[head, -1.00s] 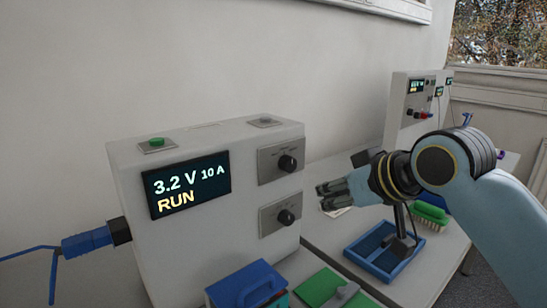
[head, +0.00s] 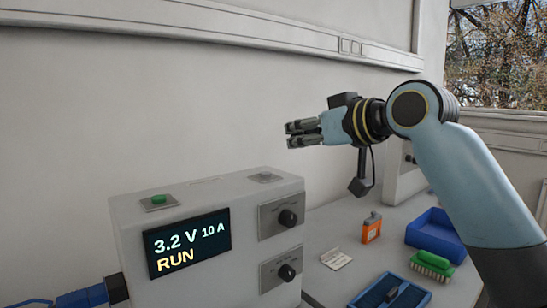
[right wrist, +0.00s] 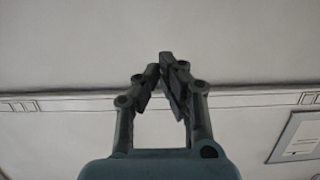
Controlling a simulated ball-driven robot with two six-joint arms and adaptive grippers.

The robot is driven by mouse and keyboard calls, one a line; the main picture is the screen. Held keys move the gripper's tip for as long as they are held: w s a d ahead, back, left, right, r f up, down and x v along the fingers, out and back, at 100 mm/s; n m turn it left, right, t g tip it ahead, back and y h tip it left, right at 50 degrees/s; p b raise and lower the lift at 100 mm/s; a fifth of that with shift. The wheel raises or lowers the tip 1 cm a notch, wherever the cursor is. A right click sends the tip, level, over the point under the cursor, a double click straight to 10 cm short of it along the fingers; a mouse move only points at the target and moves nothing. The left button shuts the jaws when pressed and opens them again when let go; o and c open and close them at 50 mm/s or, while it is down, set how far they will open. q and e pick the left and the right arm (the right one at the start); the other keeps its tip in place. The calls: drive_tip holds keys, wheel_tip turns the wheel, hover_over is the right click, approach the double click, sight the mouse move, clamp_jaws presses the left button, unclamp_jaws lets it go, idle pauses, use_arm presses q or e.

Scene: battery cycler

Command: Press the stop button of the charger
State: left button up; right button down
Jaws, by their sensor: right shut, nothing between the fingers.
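The charger (head: 150,285) is a light grey box in the head view. My right gripper (head: 292,134) is shut and empty, in the air above the charger's right end. Its closed fingers (right wrist: 160,66) also show in the right wrist view, against the wall. My left gripper is out of view.
Two black knobs (head: 288,217) (head: 287,272) stick out of the charger's front. A blue plug (head: 75,299) joins its left side. An orange item (head: 371,227), a green brush (head: 433,262) and blue trays (head: 438,230) (head: 362,302) lie to the right.

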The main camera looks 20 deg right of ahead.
drive_tip(key=p, duration=0.2)
hover_over(273, 178)
drive_tip(key=shift+f, duration=0.8)
wheel_tip(273, 178, down, 3)
drive_tip(key=shift+r, duration=0.1)
drive_tip(key=shift+f, duration=0.8)
drive_tip(key=shift+f, duration=0.1)
